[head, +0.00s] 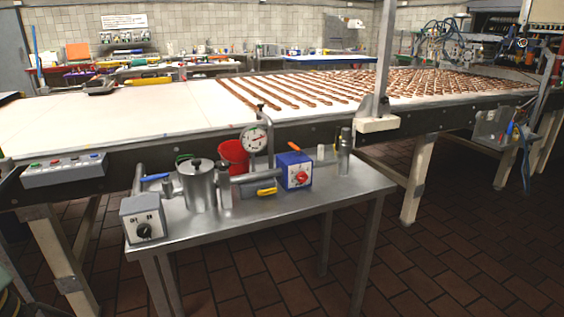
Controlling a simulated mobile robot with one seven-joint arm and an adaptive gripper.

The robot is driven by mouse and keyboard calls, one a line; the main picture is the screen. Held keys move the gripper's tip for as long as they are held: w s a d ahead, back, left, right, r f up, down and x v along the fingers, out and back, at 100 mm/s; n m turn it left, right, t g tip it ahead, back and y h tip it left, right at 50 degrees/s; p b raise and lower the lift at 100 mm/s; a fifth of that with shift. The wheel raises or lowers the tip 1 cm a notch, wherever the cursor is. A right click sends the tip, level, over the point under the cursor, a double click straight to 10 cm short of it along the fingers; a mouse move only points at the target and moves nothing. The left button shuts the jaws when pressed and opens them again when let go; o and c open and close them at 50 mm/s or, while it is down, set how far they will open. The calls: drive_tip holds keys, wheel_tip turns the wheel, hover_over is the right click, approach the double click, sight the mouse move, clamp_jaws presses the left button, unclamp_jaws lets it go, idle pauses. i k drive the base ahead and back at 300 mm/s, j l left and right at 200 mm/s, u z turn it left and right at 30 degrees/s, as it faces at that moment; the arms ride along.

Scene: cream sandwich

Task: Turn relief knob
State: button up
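A blue box with a round red knob (302,178) on its white front face stands on the small metal table. A grey box with a black knob (144,231) stands at the table's front left corner, with small marks above the knob too small to read. No readable label tells which of them is the relief knob. A round pressure gauge (256,138) with a white face and a red needle sits on a bent pipe behind the table's middle. My gripper is not in view.
The metal table (280,203) also holds a steel canister (198,185), a red bucket (233,157), a yellow-handled item (266,192) and a metal cylinder (344,158). A long conveyor (150,115) with brown strips runs behind it. The tiled floor (460,250) at right is clear.

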sight(301, 177)
drive_tip(key=i+l+u, duration=0.15)
drive_tip(key=i+l, duration=0.2)
drive_tip(key=i+l+u, duration=0.15)
drive_tip(key=i+l, duration=0.2)
drive_tip(key=l, duration=0.1)
